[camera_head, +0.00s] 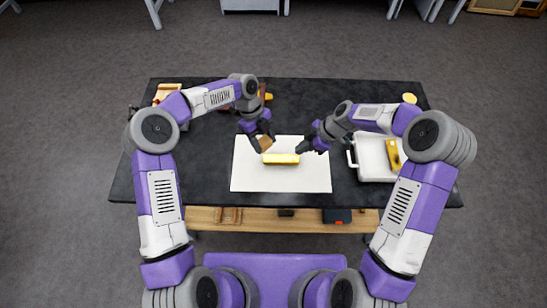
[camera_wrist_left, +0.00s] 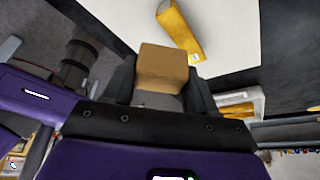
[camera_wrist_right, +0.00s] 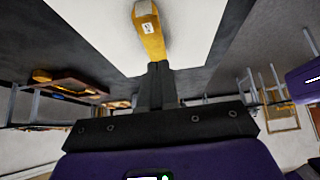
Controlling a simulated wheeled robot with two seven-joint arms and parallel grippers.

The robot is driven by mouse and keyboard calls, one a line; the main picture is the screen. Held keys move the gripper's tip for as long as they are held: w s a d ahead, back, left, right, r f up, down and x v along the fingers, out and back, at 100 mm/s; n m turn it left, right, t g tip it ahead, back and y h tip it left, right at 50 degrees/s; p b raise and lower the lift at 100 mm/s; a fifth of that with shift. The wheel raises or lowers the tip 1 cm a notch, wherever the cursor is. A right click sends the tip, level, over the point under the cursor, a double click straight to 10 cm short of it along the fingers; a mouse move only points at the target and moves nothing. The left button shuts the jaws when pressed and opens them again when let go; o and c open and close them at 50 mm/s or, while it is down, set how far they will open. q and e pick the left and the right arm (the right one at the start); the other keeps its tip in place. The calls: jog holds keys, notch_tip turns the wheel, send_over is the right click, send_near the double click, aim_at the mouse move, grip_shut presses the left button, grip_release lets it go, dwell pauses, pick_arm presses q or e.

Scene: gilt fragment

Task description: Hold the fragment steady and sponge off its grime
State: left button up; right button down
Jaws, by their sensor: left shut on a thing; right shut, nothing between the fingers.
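The gilt fragment (camera_head: 281,159), a long golden bar, lies on a white mat (camera_head: 280,182) in the middle of the dark table. My left gripper (camera_head: 259,141) is shut on a tan sponge block (camera_head: 266,143), just behind the fragment's left end. The left wrist view shows the sponge (camera_wrist_left: 162,66) between the fingers, apart from the fragment (camera_wrist_left: 181,30) in that picture. My right gripper (camera_head: 304,148) is shut and empty at the fragment's right end.
A white tray (camera_head: 366,168) with a yellow item (camera_head: 393,153) stands right of the mat. A round yellow item (camera_head: 409,98) sits at the back right. Several items lie at the back left, partly behind my left arm. The mat's front part is clear.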

jog(key=shift+r, duration=0.1)
jog(key=v, duration=1.2)
dwell(0.4)
